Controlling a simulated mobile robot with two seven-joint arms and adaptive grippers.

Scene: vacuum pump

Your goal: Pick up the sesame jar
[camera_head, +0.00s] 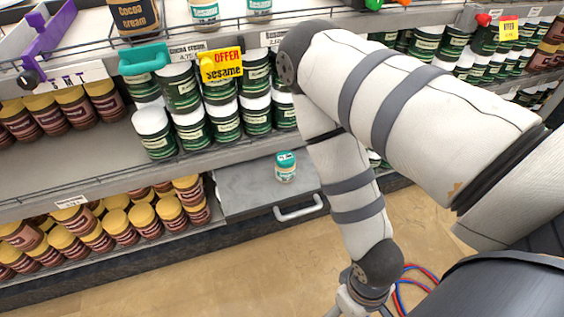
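A small jar (285,167) with a teal lid and a pale label stands upright on a grey pulled-out tray (240,188) with a white handle. Its label is too small to read, so I cannot tell whether it is the sesame jar. A yellow tag (222,66) reading "OFFER Sesame" hangs in front of dark green jars with white lids (190,128) on the shelf. My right arm comes in from the right and bends down in front of the shelves. Its lower end runs out at the bottom edge, and its gripper fingers are not visible. My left gripper is not in view.
Brown jars with yellow lids (68,243) fill the lower left shelf. A purple clamp-like object (45,35) and a teal holder (144,59) are on the shelf edge. Red and blue hoses (408,275) lie near my arm. The wooden floor (200,285) in front is clear.

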